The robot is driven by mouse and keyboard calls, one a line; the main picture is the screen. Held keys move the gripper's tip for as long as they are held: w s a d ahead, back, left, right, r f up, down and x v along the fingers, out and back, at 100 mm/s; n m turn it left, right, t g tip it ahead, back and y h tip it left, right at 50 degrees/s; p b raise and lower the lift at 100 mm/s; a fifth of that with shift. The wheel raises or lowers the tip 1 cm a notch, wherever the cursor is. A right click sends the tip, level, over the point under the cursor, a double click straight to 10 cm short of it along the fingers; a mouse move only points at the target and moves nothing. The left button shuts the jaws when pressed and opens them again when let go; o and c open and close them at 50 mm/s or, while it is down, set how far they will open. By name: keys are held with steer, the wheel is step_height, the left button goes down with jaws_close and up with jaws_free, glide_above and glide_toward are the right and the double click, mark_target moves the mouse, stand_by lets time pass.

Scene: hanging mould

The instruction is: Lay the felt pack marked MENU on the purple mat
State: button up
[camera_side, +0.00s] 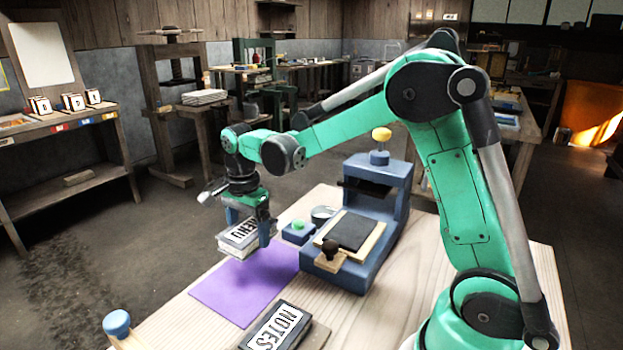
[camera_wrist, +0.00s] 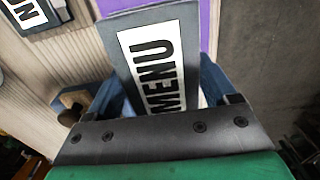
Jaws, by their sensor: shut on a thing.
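The felt pack marked MENU (camera_side: 240,238) is a grey block with a white label and black letters. My gripper (camera_side: 247,232) is shut on it and holds it in the air over the far left part of the purple mat (camera_side: 235,297). A dark shadow lies on the mat below. In the wrist view the MENU pack (camera_wrist: 158,62) sits between the blue fingers of my gripper (camera_wrist: 165,95), its label facing the camera. A strip of the purple mat (camera_wrist: 150,5) shows beyond the pack.
A pack marked NOTES (camera_side: 276,328) lies on a board at the table's front. A blue press (camera_side: 365,225) with a yellow knob stands right of the mat. A small blue block with a green button (camera_side: 298,230) is close by. A blue-knobbed post (camera_side: 117,325) is at front left.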

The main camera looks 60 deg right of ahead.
mark_target(254, 273)
step_height(254, 273, down, 8)
steer(key=shift+r, duration=0.25)
steer(key=shift+f, duration=0.1)
steer(key=o, duration=1.2)
steer(key=shift+o, duration=0.2)
